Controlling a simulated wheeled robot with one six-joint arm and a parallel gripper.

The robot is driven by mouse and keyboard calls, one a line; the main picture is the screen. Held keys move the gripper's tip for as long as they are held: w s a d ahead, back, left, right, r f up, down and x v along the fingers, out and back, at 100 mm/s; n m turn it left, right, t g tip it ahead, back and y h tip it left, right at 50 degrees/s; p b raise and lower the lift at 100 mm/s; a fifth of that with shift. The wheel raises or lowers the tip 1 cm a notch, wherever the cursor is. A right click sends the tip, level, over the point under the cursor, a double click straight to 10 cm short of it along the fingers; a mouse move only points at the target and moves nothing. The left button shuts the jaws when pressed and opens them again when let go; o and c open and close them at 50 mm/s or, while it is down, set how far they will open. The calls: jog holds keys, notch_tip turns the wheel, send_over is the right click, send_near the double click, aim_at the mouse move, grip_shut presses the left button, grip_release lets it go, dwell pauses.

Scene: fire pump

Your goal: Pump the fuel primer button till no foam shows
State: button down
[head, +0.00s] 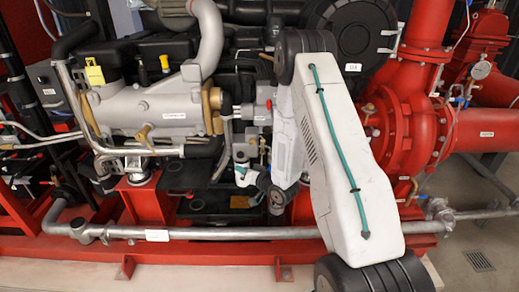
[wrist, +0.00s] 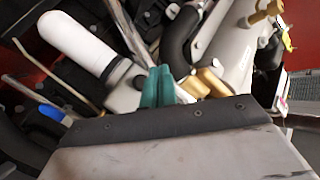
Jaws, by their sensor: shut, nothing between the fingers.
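My gripper (wrist: 158,86) shows in the wrist view as two teal fingers pressed together with nothing between them. Its tips overlap a grey housing (wrist: 124,94) at the end of a white cylinder (wrist: 82,46). I cannot tell whether the tips touch the housing. I cannot pick out the fuel primer button; the fingers may hide it. No foam can be made out in either view.
The grey engine block (head: 165,108) fills the left of the head view. A red pump casing (head: 405,130) stands at the right. A long grey pipe (head: 200,233) runs along the front above the red base frame (head: 185,252). Hoses crowd the wrist view, including a black hose (wrist: 180,42).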

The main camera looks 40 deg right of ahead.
aim_at(238, 156)
jog(key=s+a, duration=0.2)
jog(key=s, duration=0.1)
jog(key=w+d, duration=0.5)
jog(key=w, duration=0.2)
jog(key=shift+w, duration=0.2)
dwell(0.3)
jog(key=shift+w, duration=0.1)
dwell(1.9)
jog(key=shift+w+d, duration=0.2)
jog(key=shift+w+d, duration=0.5)
jog(key=shift+w, duration=0.25)
dwell(1.0)
jog(key=shift+s+a, duration=0.1)
jog(key=shift+s, duration=0.05)
dwell(0.3)
jog(key=shift+s+a, duration=0.65)
jog(key=shift+s, duration=0.3)
